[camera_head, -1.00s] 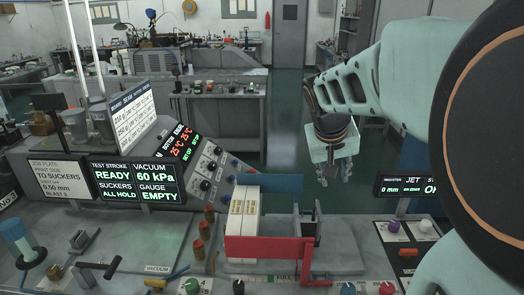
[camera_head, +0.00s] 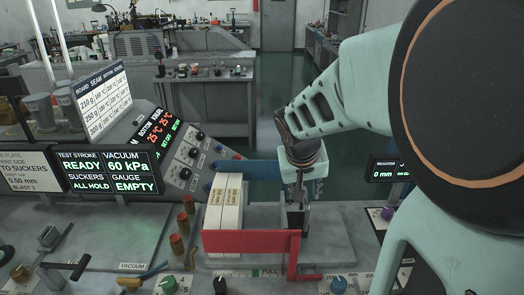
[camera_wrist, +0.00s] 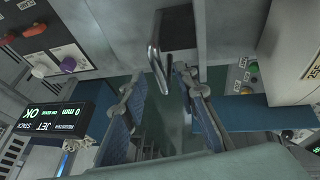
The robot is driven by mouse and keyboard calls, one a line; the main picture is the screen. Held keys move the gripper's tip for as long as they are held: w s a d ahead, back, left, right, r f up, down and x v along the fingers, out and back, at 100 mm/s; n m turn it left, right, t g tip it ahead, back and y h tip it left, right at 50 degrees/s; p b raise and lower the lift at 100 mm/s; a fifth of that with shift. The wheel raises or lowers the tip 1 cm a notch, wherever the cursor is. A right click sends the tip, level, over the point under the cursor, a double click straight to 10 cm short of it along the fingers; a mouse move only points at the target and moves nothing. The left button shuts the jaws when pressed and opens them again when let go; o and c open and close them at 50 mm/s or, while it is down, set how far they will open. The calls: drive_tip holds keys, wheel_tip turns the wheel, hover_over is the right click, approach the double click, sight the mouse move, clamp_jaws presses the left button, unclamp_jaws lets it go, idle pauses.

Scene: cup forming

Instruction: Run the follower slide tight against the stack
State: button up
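The stack (camera_head: 225,208) is a row of upright cream blanks between a blue rail (camera_head: 250,172) and a red rail (camera_head: 250,242). The follower slide seems to be the dark upright piece (camera_head: 296,218) right of the stack, with a bare gap between them. My gripper (camera_head: 301,203) is right above and around the top of this piece; contact cannot be told. In the wrist view my gripper (camera_wrist: 160,82) has its two blue-padded fingers apart. A dark post with a shiny metal end (camera_wrist: 158,62) shows between or just beyond the fingertips.
Brass posts (camera_head: 177,243) and a sloped panel with knobs stand left of the stack. Displays (camera_head: 108,171) are further left; a small display (camera_head: 385,170) is at right. The bed right of the follower is clear.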

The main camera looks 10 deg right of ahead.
drive_tip(key=shift+f, duration=0.15)
clamp_jaws()
idle(0.4)
